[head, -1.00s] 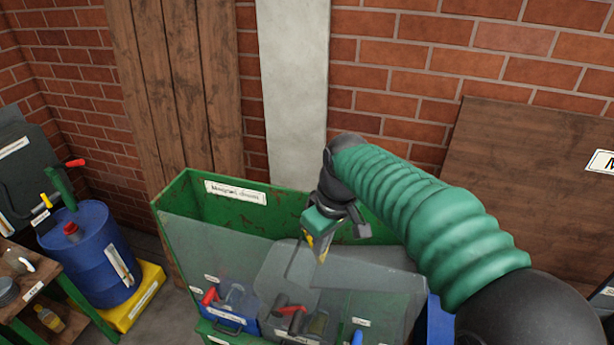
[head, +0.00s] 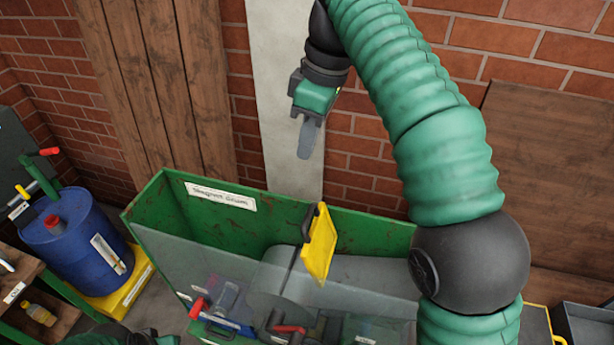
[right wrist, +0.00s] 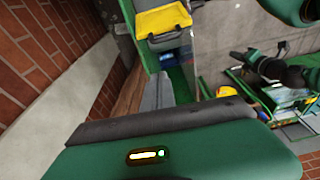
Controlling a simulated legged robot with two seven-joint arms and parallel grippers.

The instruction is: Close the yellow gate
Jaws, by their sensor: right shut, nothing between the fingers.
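The yellow gate (head: 319,247) is a flat plate with a black handle on its upper left edge. In the head view it stands up, a little tilted, over the grey drum inside the green bin (head: 180,205). It also shows at the top of the right wrist view (right wrist: 162,20). My right gripper (head: 306,140) is shut and empty, pointing down above and behind the gate, apart from it. Its fingers show in the right wrist view (right wrist: 157,92). A green and black part of my left arm shows at the head view's bottom left; its fingers cannot be made out.
The grey drum (head: 360,275) lies behind the bin's clear front panel, with red-handled tools below. A blue barrel (head: 80,250) stands on a yellow base at the left. A brick wall and pale pillar (head: 285,60) rise close behind my right gripper.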

